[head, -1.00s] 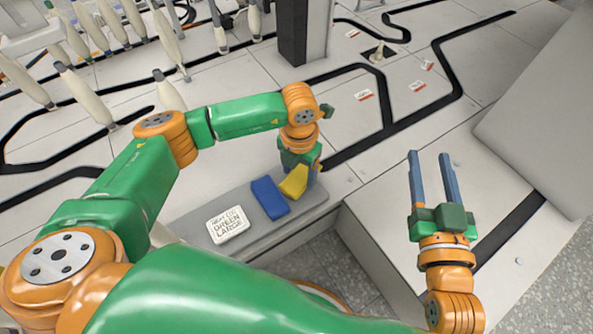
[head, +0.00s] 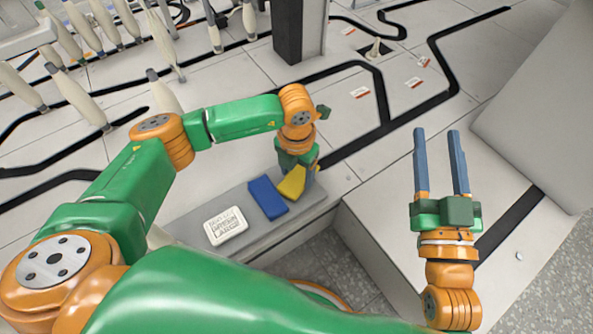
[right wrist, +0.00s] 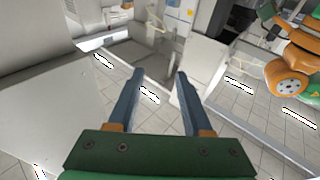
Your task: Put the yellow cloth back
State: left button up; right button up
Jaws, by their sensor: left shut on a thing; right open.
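The yellow cloth (head: 291,184) lies at the right part of a grey shelf in the head view, beside a blue cloth (head: 267,196). My left gripper (head: 307,172) points down over the yellow cloth's right side and is shut on it. Its fingertips are partly hidden by the wrist, and I cannot tell whether the cloth is lifted off the shelf. My right gripper (head: 437,162) is open and empty above the light surface at the right. It also shows open in the right wrist view (right wrist: 160,90).
A white lettered box (head: 225,226) sits on the grey shelf (head: 190,228) left of the cloths. Several bobbins (head: 80,97) stand at the back left. A dark post (head: 288,35) rises at the back. A grey panel (head: 540,110) stands at the right.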

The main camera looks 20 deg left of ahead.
aim_at(297, 176)
pick_arm(q)
jog(key=shift+f, duration=0.1)
jog(key=o, duration=1.2)
pick_arm(e)
jog(key=shift+s+a+r+t+y, duration=0.1)
jog(key=shift+r+t+y, duration=0.1)
jog(key=shift+r, duration=0.15)
jog(key=shift+s+r+t+y, duration=0.1)
jog(key=shift+r+t, duration=0.1)
jog(key=shift+r, duration=0.1)
